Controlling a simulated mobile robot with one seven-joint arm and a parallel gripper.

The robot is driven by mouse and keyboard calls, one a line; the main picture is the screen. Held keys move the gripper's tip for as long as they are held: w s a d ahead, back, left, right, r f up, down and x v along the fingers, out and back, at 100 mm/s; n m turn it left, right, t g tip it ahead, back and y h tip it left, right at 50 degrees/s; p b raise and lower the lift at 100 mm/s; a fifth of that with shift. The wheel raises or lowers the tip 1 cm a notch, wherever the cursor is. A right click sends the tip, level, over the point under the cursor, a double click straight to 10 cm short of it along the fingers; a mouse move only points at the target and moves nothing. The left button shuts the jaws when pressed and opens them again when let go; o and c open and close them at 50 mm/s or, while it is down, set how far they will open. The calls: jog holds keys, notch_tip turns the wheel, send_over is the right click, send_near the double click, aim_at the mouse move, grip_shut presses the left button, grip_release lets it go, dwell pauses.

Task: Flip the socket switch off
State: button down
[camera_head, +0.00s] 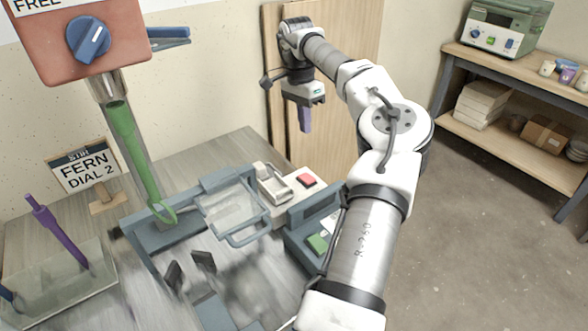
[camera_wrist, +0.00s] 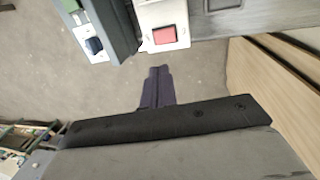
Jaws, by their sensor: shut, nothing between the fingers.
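A white plate with a dark blue rocker switch (camera_wrist: 94,46) shows at the upper left of the wrist view, beside a grey-blue housing. It looks like the socket switch; I cannot tell which way it is tipped. In the head view that spot is largely hidden behind my arm, with a green piece (camera_head: 318,243) showing nearby. My gripper (camera_head: 305,122) hangs beyond the table's far right edge, fingers down. In the wrist view its dark fingers (camera_wrist: 156,88) are together and empty, below and right of the switch, apart from it.
A red button (camera_head: 306,180) on a white box sits near the table edge; it also shows in the wrist view (camera_wrist: 163,35). A wooden panel (camera_head: 340,60) stands behind my gripper. A blue dial (camera_head: 88,38) is at upper left. A shelf (camera_head: 520,85) stands right; floor between is clear.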

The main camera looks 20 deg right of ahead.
aim_at(310, 178)
dwell(0.4)
jog(key=f, duration=0.4)
jog(key=s+f+p, duration=0.1)
jog(key=f, duration=0.4)
jog(key=s+f+p, duration=0.1)
jog(key=f, duration=0.3)
jog(key=shift+s+d+f, duration=0.15)
jog(key=shift+d+f, duration=0.25)
